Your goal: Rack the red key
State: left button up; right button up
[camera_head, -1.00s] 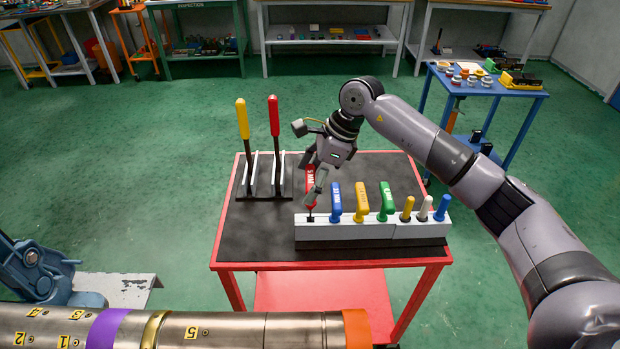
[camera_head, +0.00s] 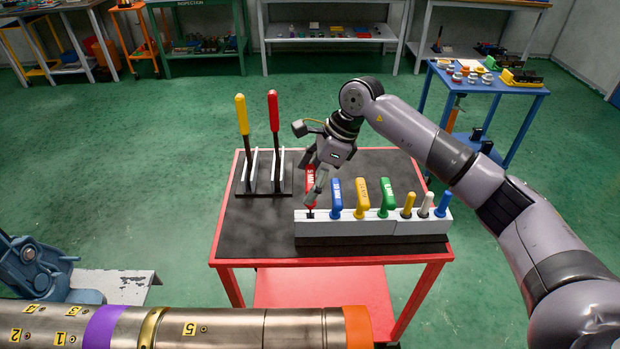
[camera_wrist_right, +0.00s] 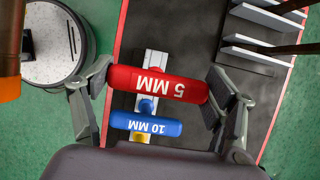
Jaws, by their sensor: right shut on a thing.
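The red key (camera_head: 310,186), marked 5 MM, stands upright at the left end of the white rack (camera_head: 345,230). My right gripper (camera_head: 313,174) is shut on its red handle. In the right wrist view the red handle (camera_wrist_right: 157,84) lies between the two fingers, across the end of the rack. The key's dark lower end meets the rack's left end; I cannot tell how deep it sits. A blue key (camera_head: 336,197), marked 10 MM, stands just right of it, with yellow and green keys beyond. My left gripper is not in view.
The rack stands on a red table (camera_head: 260,225) with a dark top. A yellow-handled lever (camera_head: 241,113) and a red-handled lever (camera_head: 273,112) rise behind left. A metal pipe (camera_head: 225,328) crosses the front. A blue table (camera_head: 510,85) stands back right. The table's front left is clear.

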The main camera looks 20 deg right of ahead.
jog(key=shift+f+b, duration=1.75)
jog(key=shift+f, duration=0.6)
dwell(0.9)
jog(key=shift+s+f, duration=0.1)
jog(key=shift+f, duration=0.1)
dwell(0.9)
jog(key=o, duration=1.1)
jog(key=shift+o, duration=0.7)
jog(key=shift+r, duration=0.1)
jog(key=shift+r, duration=0.1)
jog(key=v, duration=1.2)
